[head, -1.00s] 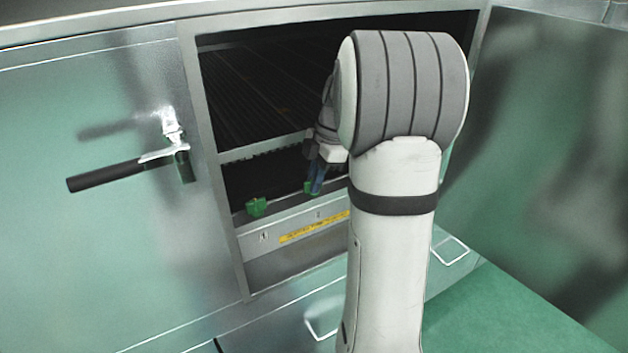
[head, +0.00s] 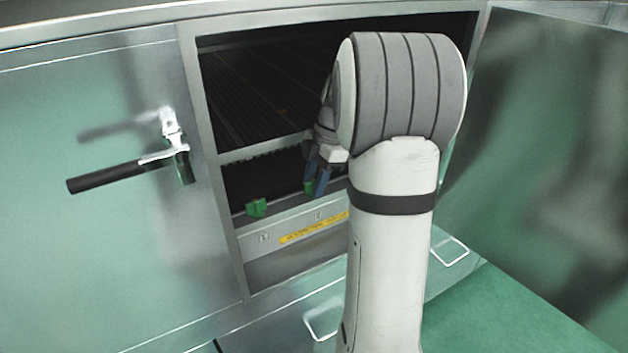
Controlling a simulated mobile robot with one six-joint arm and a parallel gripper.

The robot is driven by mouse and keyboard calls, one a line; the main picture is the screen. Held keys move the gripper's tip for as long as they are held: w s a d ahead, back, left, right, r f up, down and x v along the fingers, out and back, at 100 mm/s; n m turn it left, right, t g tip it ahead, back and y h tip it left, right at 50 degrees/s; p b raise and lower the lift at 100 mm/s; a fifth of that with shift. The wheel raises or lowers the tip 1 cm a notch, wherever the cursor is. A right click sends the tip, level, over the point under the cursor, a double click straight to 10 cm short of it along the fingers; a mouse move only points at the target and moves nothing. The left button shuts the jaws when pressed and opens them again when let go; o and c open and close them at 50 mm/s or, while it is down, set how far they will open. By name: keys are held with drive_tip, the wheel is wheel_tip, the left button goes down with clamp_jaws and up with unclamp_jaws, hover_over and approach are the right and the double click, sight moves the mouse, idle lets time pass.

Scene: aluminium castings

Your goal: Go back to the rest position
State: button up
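My gripper (head: 316,179) hangs at the front ledge of the dark opening, partly hidden behind my own arm. Its two blue fingers show a small gap between them and look open. A small green piece (head: 308,188) sits on the ledge right at the fingertips; I cannot tell whether the fingers touch it. A second green piece (head: 256,207) sits farther left on the same ledge, apart from the gripper.
The metal frame (head: 212,130) of the opening surrounds my forearm. A door with a black handle (head: 108,177) is on the left, and another metal panel (head: 560,130) stands on the right. A yellow label strip (head: 312,228) lies below the ledge. The green floor (head: 510,315) is clear at lower right.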

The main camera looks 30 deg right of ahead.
drive_tip(key=v, duration=0.8)
drive_tip(key=s+a+f+m+t+h+p, duration=0.1)
drive_tip(key=s+a+f+m, duration=0.1)
drive_tip(key=s+a+m, duration=0.6)
drive_tip(key=s+a+f+m+t+h+p, duration=0.1)
drive_tip(key=s+a+f+m+h+p, duration=0.1)
drive_tip(key=s+a+m, duration=0.7)
drive_tip(key=shift+s+f+m+t, duration=0.35)
drive_tip(key=shift+s+m, duration=0.35)
drive_tip(key=shift+s, duration=0.5)
